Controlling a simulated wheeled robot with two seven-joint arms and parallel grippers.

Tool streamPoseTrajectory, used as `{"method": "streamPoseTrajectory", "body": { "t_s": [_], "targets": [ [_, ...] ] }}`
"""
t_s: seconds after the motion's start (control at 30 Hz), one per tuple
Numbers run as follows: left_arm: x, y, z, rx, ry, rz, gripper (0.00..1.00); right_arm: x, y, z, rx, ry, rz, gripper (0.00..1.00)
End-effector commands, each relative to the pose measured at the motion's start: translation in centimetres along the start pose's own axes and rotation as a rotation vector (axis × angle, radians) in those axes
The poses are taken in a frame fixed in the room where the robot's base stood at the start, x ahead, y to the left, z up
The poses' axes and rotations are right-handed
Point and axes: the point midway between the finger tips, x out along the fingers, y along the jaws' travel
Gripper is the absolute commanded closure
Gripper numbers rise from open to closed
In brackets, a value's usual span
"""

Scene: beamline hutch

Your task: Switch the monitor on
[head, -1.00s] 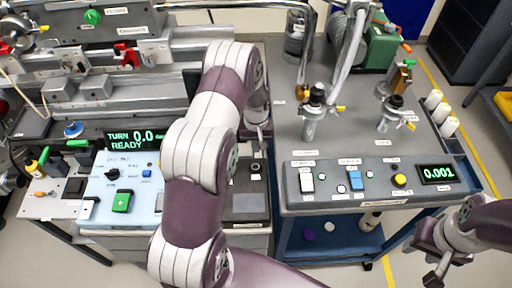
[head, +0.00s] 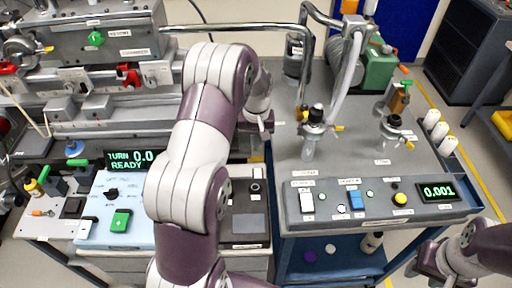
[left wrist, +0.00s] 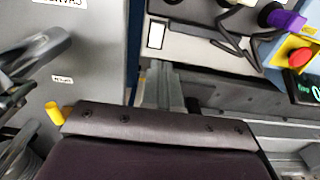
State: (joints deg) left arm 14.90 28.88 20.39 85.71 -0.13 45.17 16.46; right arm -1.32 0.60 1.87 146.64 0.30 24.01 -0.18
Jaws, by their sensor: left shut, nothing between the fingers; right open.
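No part is plainly labelled as the monitor, so I cannot tell which unit it is. Two lit green displays show in the head view: one reads TURN 0.0 READY (head: 132,160), the other reads 0.001 (head: 437,192). A dark unit with a grey square panel (head: 249,228) lies between them, partly hidden by my left arm. My left gripper (head: 265,132) is shut and empty, above the gap left of the grey cart top. Its fingers (left wrist: 161,75) also show in the left wrist view, below a white rectangle (left wrist: 156,35). My right gripper (head: 425,268) is open and empty at lower right.
The grey cart (head: 378,222) carries a white switch (head: 307,203), a blue switch (head: 355,200) and a yellow button (head: 400,199). A bent metal pipe (head: 235,28) and upright valves (head: 314,130) stand behind. A blue panel with a green switch (head: 121,220) is at left.

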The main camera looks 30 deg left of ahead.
Motion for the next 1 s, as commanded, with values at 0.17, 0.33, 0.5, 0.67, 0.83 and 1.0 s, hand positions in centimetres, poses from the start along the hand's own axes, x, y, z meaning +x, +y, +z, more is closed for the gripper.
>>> {"method": "streamPoseTrajectory", "body": {
  "t_s": [0.17,0.33,0.5,0.67,0.83,1.0],
  "targets": [
    [1.0,0.5,-1.3,-0.003,0.017,0.003,1.0,4.9,0.0,0.7,0.0,-0.003,0.0,0.57],
    [0.0,0.6,-1.4,-0.004,0.015,0.002,1.0,4.5,0.0,0.6,0.0,-0.002,0.0,0.57],
    [0.0,0.6,-1.4,-0.004,0.015,0.002,1.0,4.5,0.0,0.6,0.0,-0.001,0.0,0.57],
    [1.4,0.6,-1.4,-0.004,0.013,0.001,1.0,4.4,0.0,0.6,0.0,-0.002,0.0,0.57],
    [4.9,0.5,-1.4,-0.004,0.01,0.001,1.0,4.2,0.0,0.6,0.0,-0.002,0.0,0.57],
    [8.6,0.5,-1.4,-0.004,0.01,0.001,1.0,4.0,0.0,0.5,0.0,-0.002,0.0,0.57]
  ]
}}
